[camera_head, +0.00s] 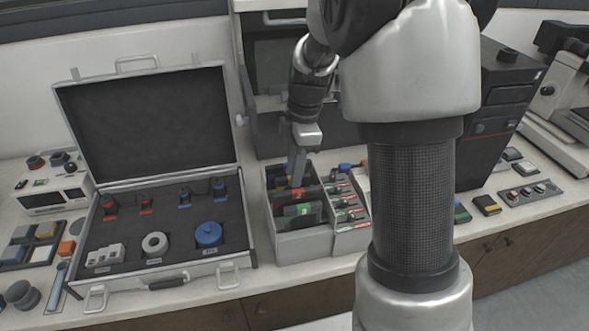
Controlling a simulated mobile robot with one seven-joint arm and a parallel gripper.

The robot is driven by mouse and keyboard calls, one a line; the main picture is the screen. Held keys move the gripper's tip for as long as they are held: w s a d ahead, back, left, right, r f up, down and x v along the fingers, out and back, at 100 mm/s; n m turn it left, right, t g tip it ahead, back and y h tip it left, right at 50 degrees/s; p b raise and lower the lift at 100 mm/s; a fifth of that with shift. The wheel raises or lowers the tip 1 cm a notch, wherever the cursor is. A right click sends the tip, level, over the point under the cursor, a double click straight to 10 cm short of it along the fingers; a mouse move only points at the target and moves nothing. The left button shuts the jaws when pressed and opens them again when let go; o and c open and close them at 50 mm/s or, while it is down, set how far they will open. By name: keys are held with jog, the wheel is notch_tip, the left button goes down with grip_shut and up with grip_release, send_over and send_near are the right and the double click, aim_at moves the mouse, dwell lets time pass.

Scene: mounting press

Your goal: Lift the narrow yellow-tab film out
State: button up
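My gripper (296,182) points down into the back part of a light grey divided bin (303,245). Its fingers are seen nearly edge-on, and I cannot tell whether they are open, shut or holding something. A small yellow patch (288,180) shows right beside the fingertips, probably the yellow tab. The film under it is mostly hidden by the bin wall and my fingers. In front of it in the same bin stand dark pieces with a red strip (284,198) and a green tab (303,209).
A sloped rack (352,238) with red and green items adjoins the bin on the right. An open case (175,268) with red and blue parts lies to the left, its lid raised. A dark machine (505,85) stands behind my arm.

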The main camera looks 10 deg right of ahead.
grip_shut()
jog(key=shift+r, duration=0.1)
notch_tip(320, 180, up, 17)
jog(key=p, duration=0.9)
jog(key=shift+r, duration=0.15)
dwell(0.4)
